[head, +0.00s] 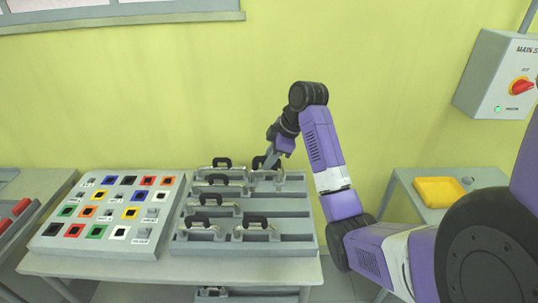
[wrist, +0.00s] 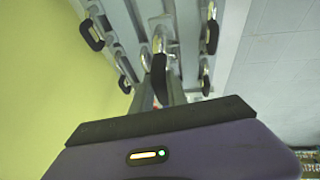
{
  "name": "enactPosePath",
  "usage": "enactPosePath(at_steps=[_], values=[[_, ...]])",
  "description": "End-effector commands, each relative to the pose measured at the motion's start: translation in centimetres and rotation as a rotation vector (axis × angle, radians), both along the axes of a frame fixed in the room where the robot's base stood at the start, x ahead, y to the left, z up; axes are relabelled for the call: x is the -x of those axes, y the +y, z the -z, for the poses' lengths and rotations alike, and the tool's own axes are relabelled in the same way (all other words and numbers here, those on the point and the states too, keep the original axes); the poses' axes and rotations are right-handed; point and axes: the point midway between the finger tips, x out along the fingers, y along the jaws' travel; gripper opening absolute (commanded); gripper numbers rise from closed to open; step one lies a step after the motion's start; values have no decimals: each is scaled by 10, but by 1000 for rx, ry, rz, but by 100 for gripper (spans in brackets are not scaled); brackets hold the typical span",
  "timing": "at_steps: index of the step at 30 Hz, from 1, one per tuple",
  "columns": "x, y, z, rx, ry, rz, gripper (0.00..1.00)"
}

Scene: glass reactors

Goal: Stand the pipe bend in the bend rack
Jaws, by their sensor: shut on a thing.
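The bend rack (head: 290,207) is a grey stepped tray on the bench, holding several metal pipe bends with black handles in rows. My gripper (head: 274,158) reaches down over the right part of its back row and is shut on a pipe bend (head: 259,163) by the black handle. In the wrist view the held handle (wrist: 159,76) lies between the fingers, with metal behind it. The fingers partly hide this bend. I cannot tell whether its lower end is seated in the rack or just above it.
Other bends stand close by, one left in the back row (head: 222,165) and one at the front (head: 256,226). A panel of coloured square sockets (head: 103,217) is left of the rack. A yellow tray (head: 440,191) sits on a side table. A switch box (head: 497,77) hangs on the wall.

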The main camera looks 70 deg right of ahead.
Motion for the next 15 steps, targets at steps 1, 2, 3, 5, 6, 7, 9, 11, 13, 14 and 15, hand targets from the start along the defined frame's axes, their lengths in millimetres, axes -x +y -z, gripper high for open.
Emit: enactPosePath(at_steps=[1,2,3,5,6,7,9,11,13,14,15], values=[[0,0,3,0,0,1,0],[0,0,5,0,0,1,0],[0,0,7,0,0,1,0],[1,0,10,0,0,1,0],[1,0,12,0,0,1,0],[1,0,14,0,0,1,0],[0,0,17,0,0,1,0],[0,0,20,0,0,1,0],[0,0,24,0,0,1,0],[0,0,26,0,1,1,0],[0,0,28,0,1,1,0]])
